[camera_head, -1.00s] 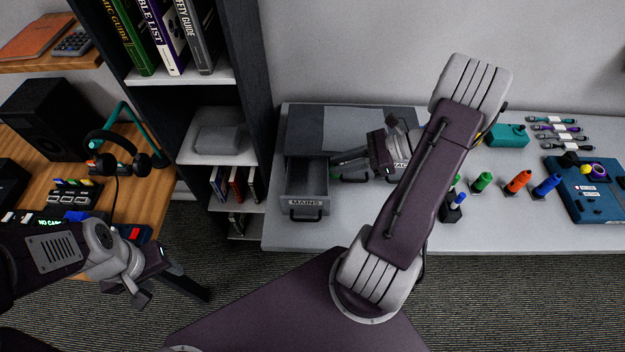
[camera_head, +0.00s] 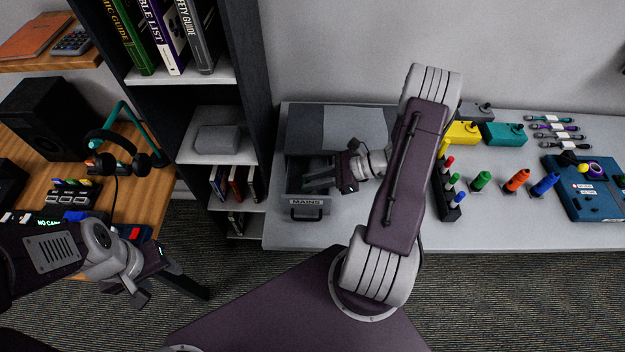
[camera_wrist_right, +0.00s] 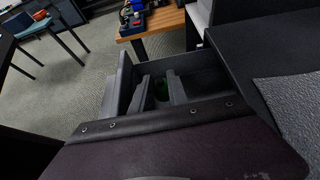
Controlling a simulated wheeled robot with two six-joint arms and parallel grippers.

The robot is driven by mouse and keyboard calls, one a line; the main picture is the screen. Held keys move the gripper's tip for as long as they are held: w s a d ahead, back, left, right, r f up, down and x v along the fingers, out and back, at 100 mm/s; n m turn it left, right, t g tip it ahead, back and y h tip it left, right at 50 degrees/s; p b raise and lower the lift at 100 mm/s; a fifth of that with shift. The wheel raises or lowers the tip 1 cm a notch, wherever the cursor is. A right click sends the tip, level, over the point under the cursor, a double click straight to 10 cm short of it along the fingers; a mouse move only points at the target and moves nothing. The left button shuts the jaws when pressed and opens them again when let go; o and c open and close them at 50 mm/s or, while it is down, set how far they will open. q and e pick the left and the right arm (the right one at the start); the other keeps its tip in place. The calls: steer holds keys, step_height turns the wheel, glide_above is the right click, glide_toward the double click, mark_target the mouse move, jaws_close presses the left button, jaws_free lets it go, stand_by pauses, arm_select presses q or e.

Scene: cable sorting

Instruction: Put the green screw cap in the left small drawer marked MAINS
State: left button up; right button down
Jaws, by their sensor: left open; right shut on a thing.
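The MAINS drawer (camera_head: 307,202) is pulled open at the left of the grey drawer unit (camera_head: 340,119) on the white table. My right gripper (camera_head: 308,181) reaches into the space over the drawer from the right. In the right wrist view the gripper fingers (camera_wrist_right: 163,90) are closed on the green screw cap (camera_wrist_right: 162,92), which shows dark green between them, with the drawer walls (camera_wrist_right: 205,75) around. The cap is hidden in the head view. My left gripper (camera_head: 160,285) is open and empty, low at the left, away from the drawer.
A shelf (camera_head: 225,150) stands left of the drawer unit.

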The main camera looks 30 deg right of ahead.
steer(key=shift+f+b, duration=0.45)
steer(key=shift+f, duration=0.2)
steer(key=c, duration=1.3)
jaws_free()
steer(key=shift+r, duration=0.1)
steer(key=shift+s+d+r+p, duration=0.1)
steer(key=shift+d+r+p, duration=0.15)
steer(key=shift+r, duration=0.15)
steer(key=shift+d+r+p, duration=0.1)
steer(key=shift+r+p, duration=0.15)
steer(key=shift+r, duration=0.15)
steer(key=b+v, duration=0.1)
steer(key=v, duration=1)
steer(key=shift+s+r, duration=0.1)
